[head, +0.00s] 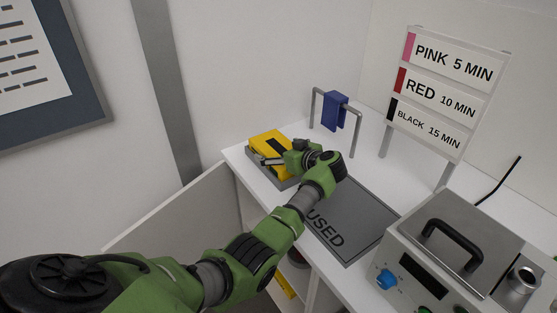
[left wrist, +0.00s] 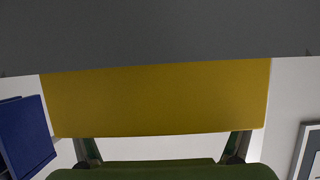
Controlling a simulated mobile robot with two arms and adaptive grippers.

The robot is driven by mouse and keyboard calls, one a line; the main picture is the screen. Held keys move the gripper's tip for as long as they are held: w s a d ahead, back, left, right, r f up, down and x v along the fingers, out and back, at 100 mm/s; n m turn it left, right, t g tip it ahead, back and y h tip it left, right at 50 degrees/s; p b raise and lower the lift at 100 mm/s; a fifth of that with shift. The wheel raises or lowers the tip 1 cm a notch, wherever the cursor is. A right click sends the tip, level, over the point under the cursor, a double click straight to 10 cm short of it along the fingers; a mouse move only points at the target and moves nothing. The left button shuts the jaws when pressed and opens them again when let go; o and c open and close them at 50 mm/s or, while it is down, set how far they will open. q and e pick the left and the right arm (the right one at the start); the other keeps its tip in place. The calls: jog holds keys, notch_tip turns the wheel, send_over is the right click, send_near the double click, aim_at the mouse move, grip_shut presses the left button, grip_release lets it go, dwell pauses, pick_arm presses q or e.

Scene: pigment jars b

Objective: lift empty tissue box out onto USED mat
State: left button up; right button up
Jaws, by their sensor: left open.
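The yellow tissue box (head: 266,141) sits in a grey holder (head: 284,184) at the back left of the white counter. A dark opening shows on its top. My left gripper (head: 274,159) is open at the box, partly covering it in the head view. In the left wrist view the yellow box (left wrist: 155,98) fills the middle, with the open fingers (left wrist: 162,148) at its lower corners. I cannot tell whether they touch it. The grey USED mat (head: 368,208) lies on the counter to the right, partly behind my arm, and looks bare. My right gripper is not in view.
A blue cloth (head: 335,110) hangs on a metal rail behind the box. A sign stand (head: 440,92) with colour times stands at the back right. A metal machine (head: 450,245) with a black handle stands at the front right. Open shelves lie under the counter edge.

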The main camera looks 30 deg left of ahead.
pick_arm(q)
jog(key=shift+c, duration=0.4)
jog(key=c, duration=1.1)
